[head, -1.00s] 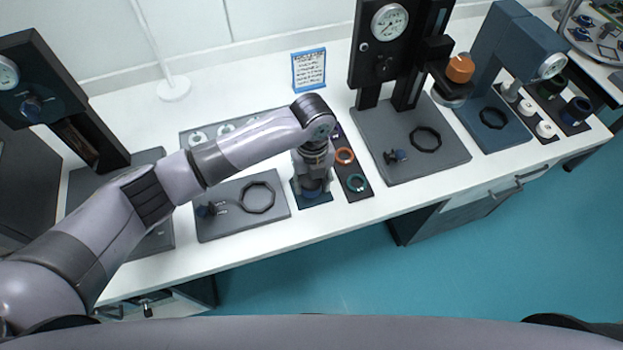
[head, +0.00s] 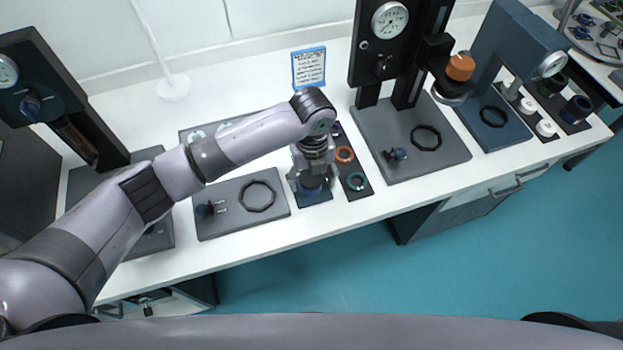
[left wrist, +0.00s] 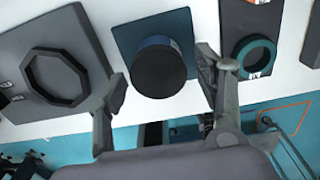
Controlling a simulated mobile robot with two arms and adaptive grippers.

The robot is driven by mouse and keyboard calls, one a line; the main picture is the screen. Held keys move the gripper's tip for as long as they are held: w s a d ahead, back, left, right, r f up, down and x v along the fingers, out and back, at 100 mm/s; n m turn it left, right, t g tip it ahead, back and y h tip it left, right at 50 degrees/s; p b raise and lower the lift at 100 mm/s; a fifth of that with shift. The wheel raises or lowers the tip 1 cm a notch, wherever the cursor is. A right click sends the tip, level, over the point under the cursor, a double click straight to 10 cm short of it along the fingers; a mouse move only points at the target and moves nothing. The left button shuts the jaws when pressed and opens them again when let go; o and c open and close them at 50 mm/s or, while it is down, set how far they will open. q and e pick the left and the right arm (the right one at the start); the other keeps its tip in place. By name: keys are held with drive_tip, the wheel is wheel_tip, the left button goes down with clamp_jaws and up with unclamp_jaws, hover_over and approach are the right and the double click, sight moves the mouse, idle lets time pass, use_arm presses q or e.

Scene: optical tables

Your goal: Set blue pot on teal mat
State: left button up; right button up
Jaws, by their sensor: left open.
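The blue pot (left wrist: 158,66), with a dark round top, stands on the teal mat (left wrist: 124,36) in the left wrist view. In the head view the pot (head: 311,187) is mostly hidden under my left gripper (head: 312,186), and the front of the mat (head: 315,201) shows below it. My left gripper also shows in the left wrist view (left wrist: 160,92). Its two fingers are spread, one on each side of the pot, with visible gaps between them and it. My right gripper is not in view.
A dark strip with orange (head: 345,155) and teal (head: 356,181) rings lies right of the mat. A grey plate with a black octagonal ring (head: 257,196) lies left of it. A black gauge stand (head: 392,60) rises behind on the right. The table's front edge is close.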

sight(312, 179)
use_arm(q)
wheel_tip(312, 179, up, 10)
drive_tip(key=shift+w+f+b, duration=0.1)
drive_tip(key=shift+f+b, duration=0.05)
drive_tip(key=shift+b, duration=0.9)
drive_tip(key=shift+r, duration=0.75)
drive_tip(key=shift+f, duration=0.15)
